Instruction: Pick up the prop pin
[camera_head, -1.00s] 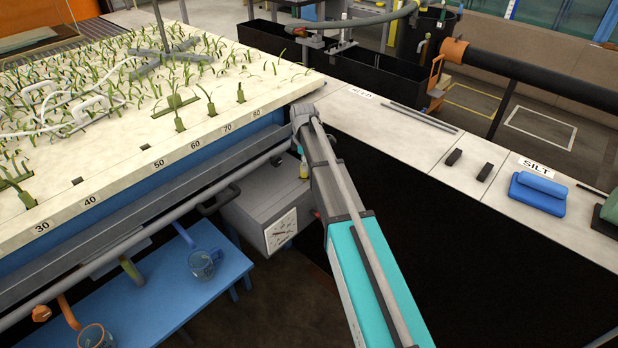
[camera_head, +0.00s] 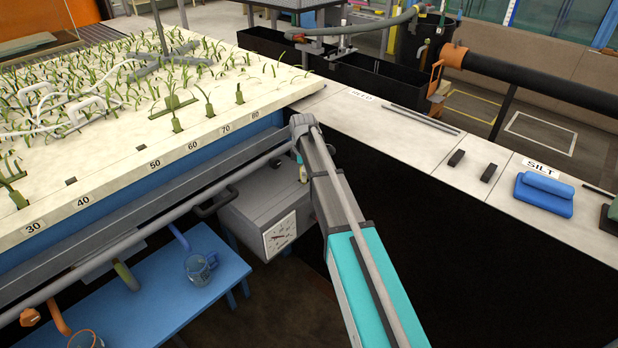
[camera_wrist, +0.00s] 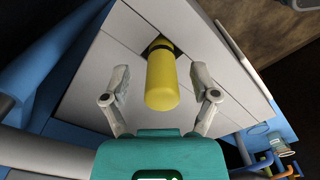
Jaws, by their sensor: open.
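A yellow cylinder with a rounded end, which I take to be the prop pin (camera_wrist: 162,82), stands out of a dark hole in the grey box (camera_wrist: 105,70) in the wrist view. My gripper (camera_wrist: 160,86) is open, with one finger on each side of the yellow cylinder. Gaps show between the fingers and the cylinder, and nothing is held. My fingers are hidden there.
The planted flume bed (camera_head: 120,165) with its numbered edge and grey rail lies above and left of the box. A blue bench (camera_head: 165,300) with glass jugs (camera_head: 199,268) stands below left. A pale counter (camera_head: 415,140) with a blue bag (camera_head: 543,193) runs to the right.

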